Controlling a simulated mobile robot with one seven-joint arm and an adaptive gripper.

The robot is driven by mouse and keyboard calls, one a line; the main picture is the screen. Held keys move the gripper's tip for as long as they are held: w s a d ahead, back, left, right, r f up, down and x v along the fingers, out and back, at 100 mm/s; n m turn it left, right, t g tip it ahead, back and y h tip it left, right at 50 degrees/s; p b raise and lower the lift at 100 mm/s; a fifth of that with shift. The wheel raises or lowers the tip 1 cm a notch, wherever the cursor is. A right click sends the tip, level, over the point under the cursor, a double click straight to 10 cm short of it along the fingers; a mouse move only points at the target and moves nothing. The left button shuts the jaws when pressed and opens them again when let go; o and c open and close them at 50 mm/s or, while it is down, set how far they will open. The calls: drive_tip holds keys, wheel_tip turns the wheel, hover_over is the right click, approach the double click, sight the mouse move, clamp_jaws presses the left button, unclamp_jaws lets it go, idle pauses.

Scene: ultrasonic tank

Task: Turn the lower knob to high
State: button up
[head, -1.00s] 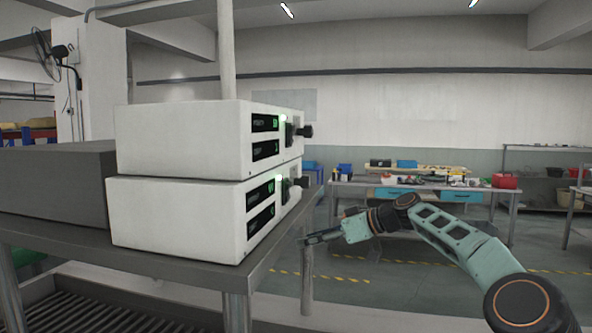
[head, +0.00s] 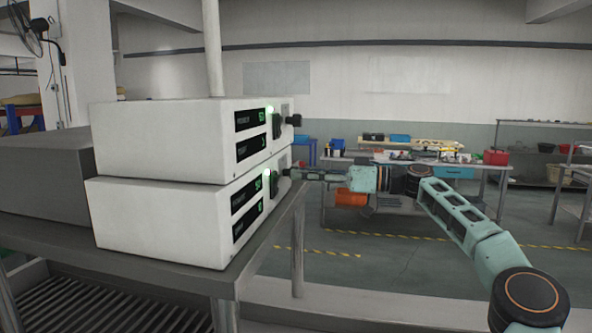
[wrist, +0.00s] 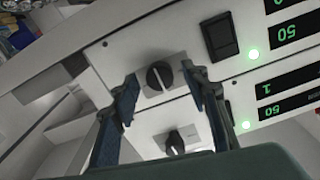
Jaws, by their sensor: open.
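Two white units are stacked on a metal table, the upper unit (head: 165,140) on the lower unit (head: 150,222). The wrist view is turned over, so the lower unit's dark round knob (wrist: 158,76) appears above the upper unit's knob (wrist: 176,143). My gripper (wrist: 160,78) is open, with one finger on each side of the lower knob; I cannot tell whether they touch it. The lower knob's ridge stands roughly upright in the wrist view. In the head view my gripper (head: 291,173) points left at the lower unit's front, and its fingertips hide much there.
The lower unit's black rocker switch (wrist: 220,37) is close to one finger. Green lights and displays reading 50 show on both units. The metal table's edge (head: 262,245) runs below my gripper. Open floor lies to the right, before a workbench (head: 470,172).

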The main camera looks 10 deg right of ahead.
drive_tip(key=shift+x, duration=1.2)
clamp_jaws()
